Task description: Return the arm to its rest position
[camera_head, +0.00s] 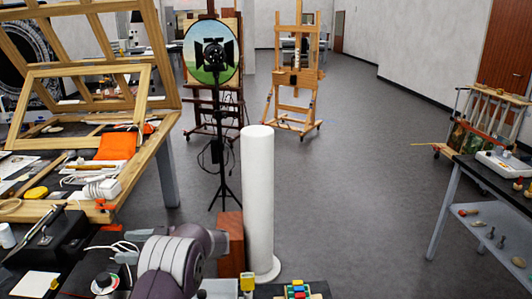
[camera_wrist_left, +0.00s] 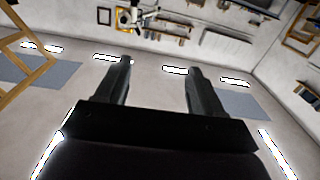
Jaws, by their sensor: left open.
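My left arm (camera_head: 180,262) shows as a grey and mauve link at the bottom of the head view, left of the white column. In the left wrist view my left gripper (camera_wrist_left: 160,78) has its two dark fingers wide apart. Nothing is between them. The fingers point at open room, with bright white panels behind them. Whether the arm touches anything on the bench is hidden in the head view. My right gripper shows in neither view.
A cluttered table (camera_head: 125,190) with wooden frames stands at left. A white column (camera_head: 258,200) rises beside a reddish-brown block (camera_head: 230,245). A black light stand (camera_head: 218,130) and an easel (camera_head: 294,80) stand behind. A dark bench (camera_head: 495,185) is at right. The floor between is clear.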

